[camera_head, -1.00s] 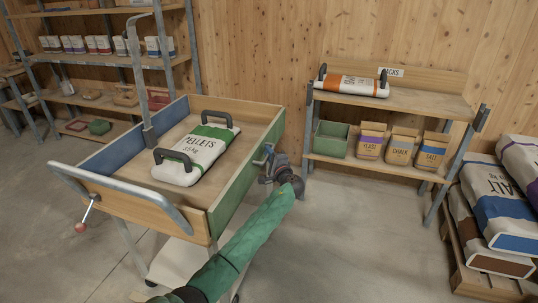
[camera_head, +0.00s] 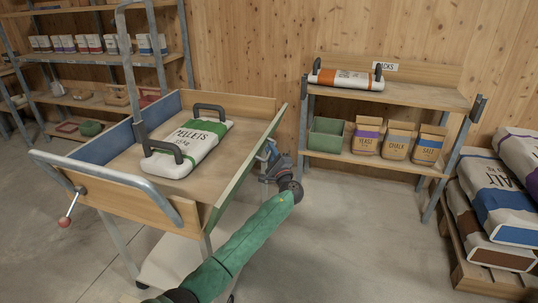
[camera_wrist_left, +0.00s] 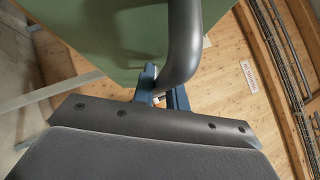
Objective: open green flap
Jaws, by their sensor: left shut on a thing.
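The green flap (camera_head: 241,180) is the right side panel of the wooden cart (camera_head: 120,196). It leans outward at the top, so in the head view it shows as a narrow green strip. In the left wrist view the flap (camera_wrist_left: 110,30) fills the upper part. My left gripper (camera_head: 268,153) is at the flap's outer side, shut on its dark handle (camera_wrist_left: 184,45). The blue fingers (camera_wrist_left: 160,90) show around the handle bar in the wrist view. My right gripper is not in view.
A pellets sack (camera_head: 188,146) with two dark handles lies in the cart. A wooden shelf (camera_head: 405,94) with sacks and a green bin (camera_head: 327,135) stands behind to the right. Large sacks (camera_head: 500,195) lie on a pallet at far right. The floor between is clear.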

